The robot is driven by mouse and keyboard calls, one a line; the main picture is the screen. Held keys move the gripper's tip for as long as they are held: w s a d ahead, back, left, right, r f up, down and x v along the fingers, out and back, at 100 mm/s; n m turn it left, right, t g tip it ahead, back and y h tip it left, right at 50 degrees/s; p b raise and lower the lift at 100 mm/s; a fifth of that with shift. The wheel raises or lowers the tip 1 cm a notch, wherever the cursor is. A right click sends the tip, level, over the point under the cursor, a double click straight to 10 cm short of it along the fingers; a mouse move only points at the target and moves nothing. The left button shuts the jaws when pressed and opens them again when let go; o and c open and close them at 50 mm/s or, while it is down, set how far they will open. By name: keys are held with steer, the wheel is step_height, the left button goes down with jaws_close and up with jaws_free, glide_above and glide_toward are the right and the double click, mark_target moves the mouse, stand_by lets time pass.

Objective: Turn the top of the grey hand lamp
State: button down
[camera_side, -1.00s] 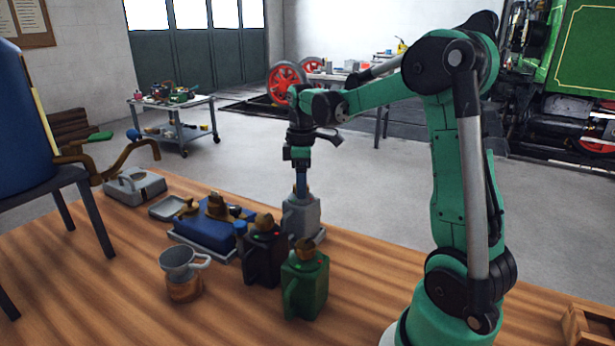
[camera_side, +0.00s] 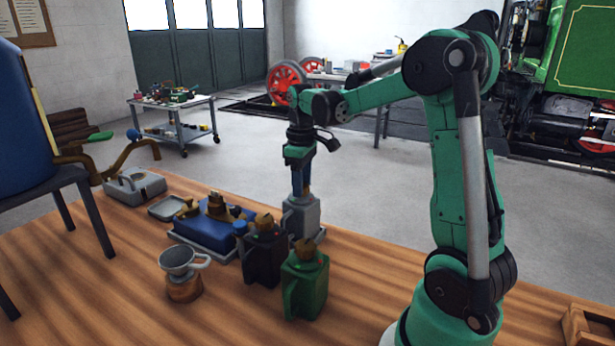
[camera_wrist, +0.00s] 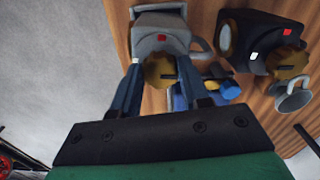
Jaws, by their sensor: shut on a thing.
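The grey hand lamp (camera_side: 302,214) stands upright near the far edge of the wooden bench, below my gripper (camera_side: 301,190). In the wrist view the lamp (camera_wrist: 158,32) shows its grey body, a small red mark and a side handle. Its round brass top (camera_wrist: 160,70), with a dark slot, sits between the two blue fingers of my gripper (camera_wrist: 161,78). The fingers are shut on this top. In the side view the fingers and wrist largely hide the top.
A black lamp (camera_side: 263,255) and a green lamp (camera_side: 305,285) stand close in front. A blue box (camera_side: 207,234) with brass parts lies left, and a metal funnel (camera_side: 180,262) stands front left. The bench front right of the green lamp is bare.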

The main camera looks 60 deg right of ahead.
steer(key=shift+c, duration=2.1)
jaws_free()
steer(key=shift+r, duration=2.85)
steer(key=shift+a, duration=0.1)
steer(key=s+a+f+t, duration=0.2)
steer(key=a+t, duration=0.1)
steer(key=a, duration=0.6)
steer(key=s+a+f+m+t, duration=0.1)
steer(key=a+t, duration=0.3)
steer(key=a, duration=0.5)
steer(key=shift+s+a+f, duration=0.15)
steer(key=shift+s+f, duration=0.4)
